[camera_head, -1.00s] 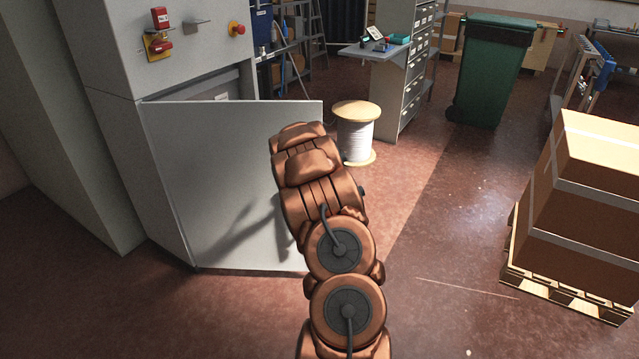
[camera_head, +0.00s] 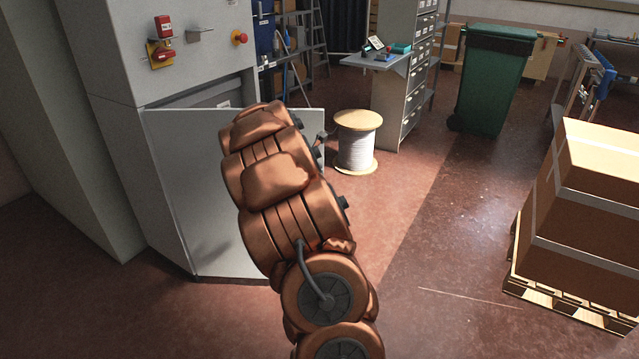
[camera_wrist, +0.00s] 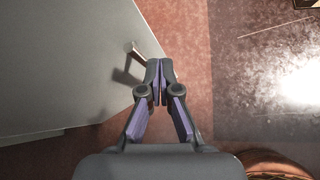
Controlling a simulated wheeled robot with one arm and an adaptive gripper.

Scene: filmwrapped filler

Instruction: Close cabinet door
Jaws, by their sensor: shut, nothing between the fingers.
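The grey cabinet (camera_head: 185,65) stands at the left in the head view. Its lower door (camera_head: 185,190) is swung wide open toward the right, and my arm covers its right part. In the wrist view the door (camera_wrist: 65,60) fills the left side, with a small bar handle (camera_wrist: 131,49) close to its free edge. My gripper (camera_wrist: 160,66) is shut and empty, its fingertips just right of the handle, by the door's edge. I cannot tell whether the fingers touch the door. My arm hides the handle in the head view.
A cable spool (camera_head: 357,142) stands on the floor just beyond the door's free edge. A grey drawer unit (camera_head: 412,85) and a green bin (camera_head: 490,85) stand behind. Boxes on a pallet (camera_head: 575,305) are at the right. The red floor in the middle is clear.

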